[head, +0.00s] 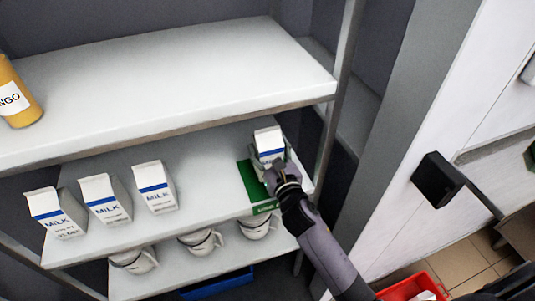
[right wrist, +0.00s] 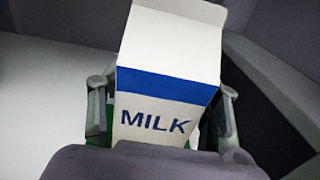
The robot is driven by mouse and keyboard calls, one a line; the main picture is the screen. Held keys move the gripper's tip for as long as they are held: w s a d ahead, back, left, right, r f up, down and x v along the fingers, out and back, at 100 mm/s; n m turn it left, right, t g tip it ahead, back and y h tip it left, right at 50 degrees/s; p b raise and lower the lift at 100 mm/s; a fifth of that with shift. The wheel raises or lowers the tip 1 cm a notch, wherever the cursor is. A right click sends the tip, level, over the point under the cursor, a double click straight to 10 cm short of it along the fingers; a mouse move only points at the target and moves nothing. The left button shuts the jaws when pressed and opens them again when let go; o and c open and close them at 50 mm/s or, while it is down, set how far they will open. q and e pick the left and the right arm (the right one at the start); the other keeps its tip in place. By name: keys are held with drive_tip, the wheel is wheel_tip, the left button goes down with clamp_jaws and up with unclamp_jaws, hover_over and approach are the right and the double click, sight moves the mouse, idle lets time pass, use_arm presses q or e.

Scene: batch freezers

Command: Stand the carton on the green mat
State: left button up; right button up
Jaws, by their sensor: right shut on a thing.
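A white milk carton with a blue band (head: 268,141) is upright at the right end of the middle shelf, over the green mat (head: 247,181). My right gripper (head: 272,160) is shut on this carton. In the right wrist view the carton (right wrist: 168,85) stands between the two fingers (right wrist: 165,118), with its MILK label facing the camera. Whether its base touches the mat is hidden by the gripper. The mat shows mostly to the left of the carton. My left gripper is not in view.
Several similar milk cartons (head: 107,199) stand on the left of the middle shelf (head: 213,187). A MANGO bottle (head: 15,95) is on the upper shelf (head: 180,85). Cups (head: 202,243) stand on the lower shelf. A rack post (head: 336,105) is close to the right of the gripper.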

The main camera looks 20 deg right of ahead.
drive_tip(key=shift+f, duration=0.6)
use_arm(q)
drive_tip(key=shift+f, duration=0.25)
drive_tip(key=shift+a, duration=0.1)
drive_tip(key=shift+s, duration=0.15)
use_arm(e)
drive_tip(key=shift+f, duration=0.15)
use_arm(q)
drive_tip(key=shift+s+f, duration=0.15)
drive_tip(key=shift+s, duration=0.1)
use_arm(e)
drive_tip(key=o, duration=1.7)
drive_tip(key=shift+c, duration=0.2)
